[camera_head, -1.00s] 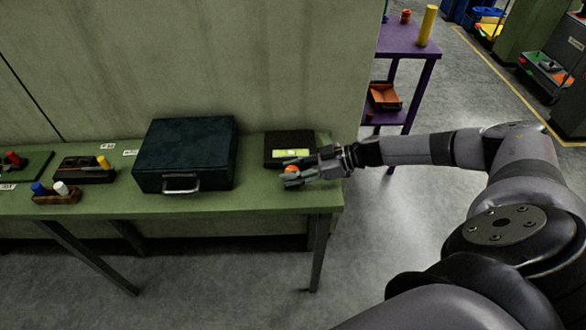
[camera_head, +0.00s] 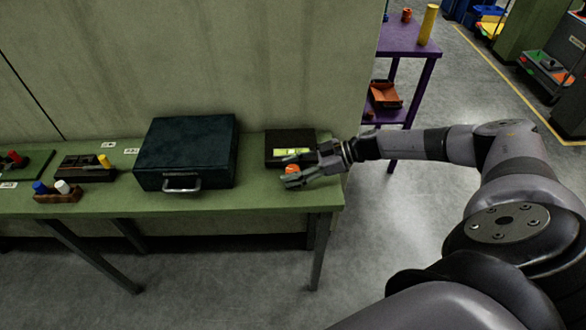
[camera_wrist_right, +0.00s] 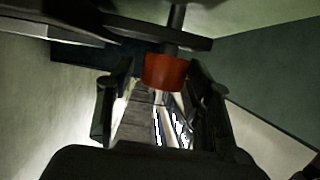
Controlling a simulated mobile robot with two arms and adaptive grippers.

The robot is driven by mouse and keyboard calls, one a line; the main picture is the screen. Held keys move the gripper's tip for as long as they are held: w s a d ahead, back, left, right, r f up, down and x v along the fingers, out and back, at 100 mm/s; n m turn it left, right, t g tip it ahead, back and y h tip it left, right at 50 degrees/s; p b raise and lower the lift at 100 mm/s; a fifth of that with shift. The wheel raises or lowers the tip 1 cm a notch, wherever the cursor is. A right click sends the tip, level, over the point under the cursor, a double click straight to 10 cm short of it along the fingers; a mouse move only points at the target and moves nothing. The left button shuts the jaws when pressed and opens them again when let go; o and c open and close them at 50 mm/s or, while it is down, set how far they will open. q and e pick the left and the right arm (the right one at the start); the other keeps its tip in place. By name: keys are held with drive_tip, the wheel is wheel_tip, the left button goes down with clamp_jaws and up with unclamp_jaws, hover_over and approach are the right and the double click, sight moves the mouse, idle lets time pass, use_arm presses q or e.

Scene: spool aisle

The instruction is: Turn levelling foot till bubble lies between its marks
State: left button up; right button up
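A dark box (camera_head: 274,139) stands at the right end of the green bench, with a yellow-green level vial (camera_head: 281,151) on it. The bubble and its marks are too small to make out, and a finger partly covers the vial. The orange-red levelling foot knob (camera_head: 291,168) is at the box's front. My right gripper (camera_head: 289,170) is open, with one finger on either side of the knob. In the right wrist view the knob (camera_wrist_right: 166,72) lies between the two fingertips, with a gap at its left side. My left gripper is out of view.
A dark case (camera_head: 190,143) with a handle stands left of the box on the green bench (camera_head: 255,199). Farther left are a block with a yellow peg (camera_head: 85,169) and a small holder (camera_head: 57,196) with blue and white pegs. A purple shelf (camera_head: 405,47) stands behind my right arm.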

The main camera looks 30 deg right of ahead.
drive_tip(key=shift+o, duration=0.4)
drive_tip(key=shift+s, duration=0.1)
drive_tip(key=shift+s+d, duration=0.1)
drive_tip(key=shift+d, duration=0.1)
drive_tip(key=v, duration=1.1)
drive_tip(key=shift+d+r, duration=0.2)
drive_tip(key=shift+r, duration=0.05)
drive_tip(key=shift+s, duration=0.1)
